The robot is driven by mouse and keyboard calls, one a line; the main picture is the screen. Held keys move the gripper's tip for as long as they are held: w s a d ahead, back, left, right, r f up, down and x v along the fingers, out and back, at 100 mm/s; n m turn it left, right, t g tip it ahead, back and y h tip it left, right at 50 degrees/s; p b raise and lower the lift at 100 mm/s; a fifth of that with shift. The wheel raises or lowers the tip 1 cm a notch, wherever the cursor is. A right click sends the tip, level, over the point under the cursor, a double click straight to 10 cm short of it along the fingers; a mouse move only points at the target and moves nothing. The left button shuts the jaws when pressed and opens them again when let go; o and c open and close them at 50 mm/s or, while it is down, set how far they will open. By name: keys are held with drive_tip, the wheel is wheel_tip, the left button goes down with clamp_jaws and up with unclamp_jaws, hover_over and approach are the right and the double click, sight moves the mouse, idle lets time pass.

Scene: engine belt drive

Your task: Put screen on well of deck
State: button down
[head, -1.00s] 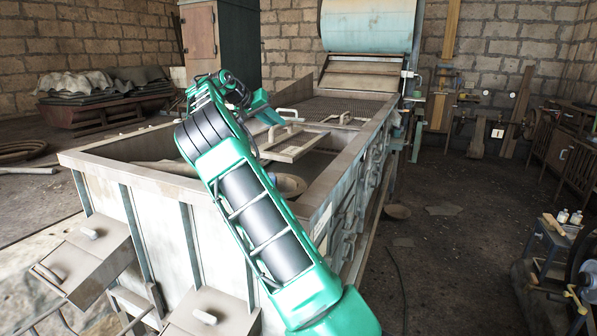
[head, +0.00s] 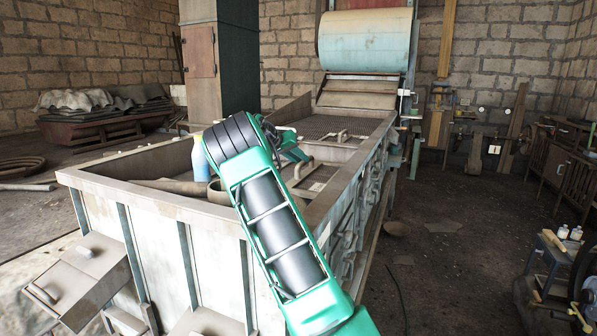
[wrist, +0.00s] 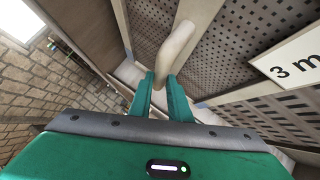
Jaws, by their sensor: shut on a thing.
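My gripper (wrist: 162,88) is shut on a pale curved handle (wrist: 176,50) in the wrist view. The handle rises from a tan crossbar of a perforated screen (wrist: 237,35). A white label reading "3 m" (wrist: 292,62), cut off by the picture's edge, lies at the right. In the head view my gripper (head: 290,148) is over the long deck, partly hidden by my arm. A tan-framed panel with a handle (head: 303,170) shows just right of my arm. The deck's perforated bed (head: 335,127) stretches behind it. I cannot tell which opening is the well.
The deck's front trough wall (head: 130,200) and right rim (head: 340,180) stand close around my arm. A blue-and-white container (head: 201,158) stands left of my arm. A large drum (head: 365,40) rises at the back.

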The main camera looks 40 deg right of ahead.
sight(307, 172)
drive_tip(key=shift+f, duration=1.9)
drive_tip(key=c, duration=1.7)
unclamp_jaws()
drive_tip(key=shift+f, duration=0.15)
drive_tip(key=shift+o, duration=0.2)
drive_tip(key=v, duration=1.2)
drive_tip(key=shift+s, duration=0.2)
